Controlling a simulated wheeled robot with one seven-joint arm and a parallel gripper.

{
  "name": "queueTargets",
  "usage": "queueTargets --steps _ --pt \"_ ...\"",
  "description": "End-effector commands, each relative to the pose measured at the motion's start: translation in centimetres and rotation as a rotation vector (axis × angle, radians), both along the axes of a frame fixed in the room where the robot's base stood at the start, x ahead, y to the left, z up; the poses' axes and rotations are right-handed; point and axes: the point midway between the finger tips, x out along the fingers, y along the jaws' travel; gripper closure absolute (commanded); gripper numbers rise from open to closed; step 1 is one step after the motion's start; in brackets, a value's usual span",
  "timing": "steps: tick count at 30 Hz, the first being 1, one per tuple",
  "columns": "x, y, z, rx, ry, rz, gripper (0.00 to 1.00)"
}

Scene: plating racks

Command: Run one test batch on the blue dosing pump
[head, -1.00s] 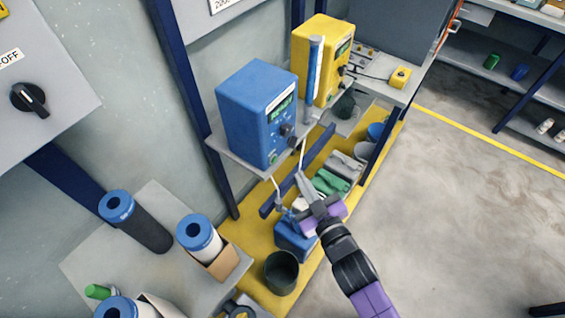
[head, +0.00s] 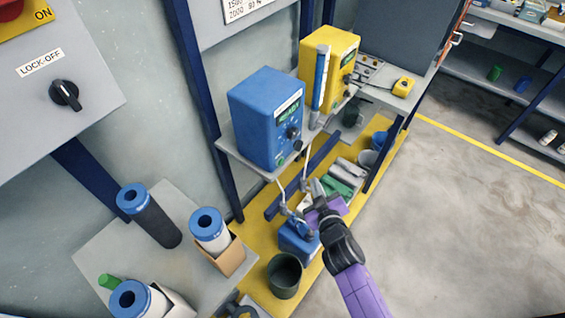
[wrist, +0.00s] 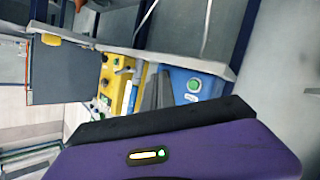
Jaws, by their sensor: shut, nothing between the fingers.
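The blue dosing pump (head: 265,118) stands on a grey wall shelf, with a lit green display, a black knob and a green button on its front. The wrist view shows its blue front (wrist: 210,88) and the green button (wrist: 194,85), tilted on its side. My gripper (head: 317,187) is shut and empty, apart from the pump, to the lower right of its front in the head view. In the wrist view, grey fingers (wrist: 156,92) show between the blue and yellow pumps. The display text is too small to read surely.
A yellow pump (head: 330,62) stands behind the blue one, with a clear blue tube (head: 320,78) between them. Thin hoses hang below the shelf. A dark bucket (head: 285,275) and a blue container (head: 298,240) stand below. Filter cartridges (head: 150,222) are at lower left. Floor at right is clear.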

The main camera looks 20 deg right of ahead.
Motion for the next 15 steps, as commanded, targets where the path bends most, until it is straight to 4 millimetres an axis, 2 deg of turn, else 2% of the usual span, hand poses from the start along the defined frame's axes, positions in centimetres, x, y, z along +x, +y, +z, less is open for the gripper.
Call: queueTargets --steps 5,15 --pt "0.7 0.5 -0.1 0.0 0.0 0.001 1.0" --pt "4.2 3.1 -0.2 -0.001 -0.003 0.003 1.0"
